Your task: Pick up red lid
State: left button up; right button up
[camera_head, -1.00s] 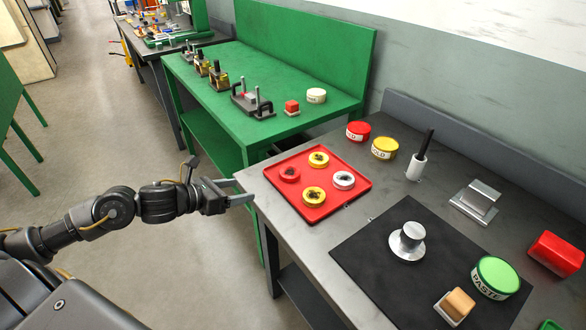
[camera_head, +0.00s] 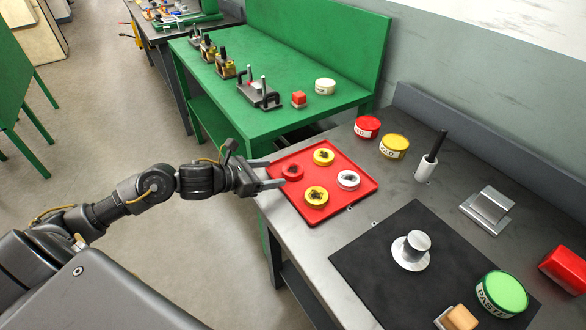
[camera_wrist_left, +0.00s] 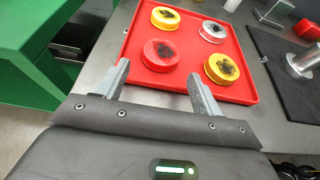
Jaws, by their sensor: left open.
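The red lid (camera_head: 292,172) lies on the red tray (camera_head: 345,195), at the tray's left side near its edge. It is round with a dark mark on top. In the left wrist view the red lid (camera_wrist_left: 160,55) sits ahead of the fingers, a little beyond their tips. My left gripper (camera_head: 272,174) is open and empty at the tray's left edge, its fingers pointing toward the lid; it also shows in the left wrist view (camera_wrist_left: 160,78). Two yellow lids (camera_head: 316,196) and a white lid (camera_head: 348,180) share the tray. My right gripper is not in view.
A red tin (camera_head: 367,127) and a yellow tin (camera_head: 394,146) stand behind the tray. A white holder with a black handle (camera_head: 427,165) is to their right. A black mat (camera_head: 375,270) carries a metal stamp (camera_head: 411,251) and a green tin (camera_head: 501,294). A green table (camera_head: 250,115) adjoins at the back.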

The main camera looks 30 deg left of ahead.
aim_at(289, 170)
pick_arm(q)
jog(key=shift+w+d, duration=0.1)
jog(key=shift+w, duration=0.15)
jog(key=p+x, duration=0.2)
jog(key=x, duration=0.2)
jog(key=shift+w+d, duration=0.1)
jog(key=shift+d, duration=0.15)
jog(key=shift+w+f, duration=0.1)
jog(key=shift+f, duration=0.1)
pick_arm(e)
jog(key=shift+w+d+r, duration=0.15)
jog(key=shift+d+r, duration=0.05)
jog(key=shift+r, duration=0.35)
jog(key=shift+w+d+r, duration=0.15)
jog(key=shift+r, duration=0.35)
pick_arm(q)
jog(key=c, duration=0.7)
jog(key=shift+c, duration=0.2)
jog(key=shift+r, duration=0.15)
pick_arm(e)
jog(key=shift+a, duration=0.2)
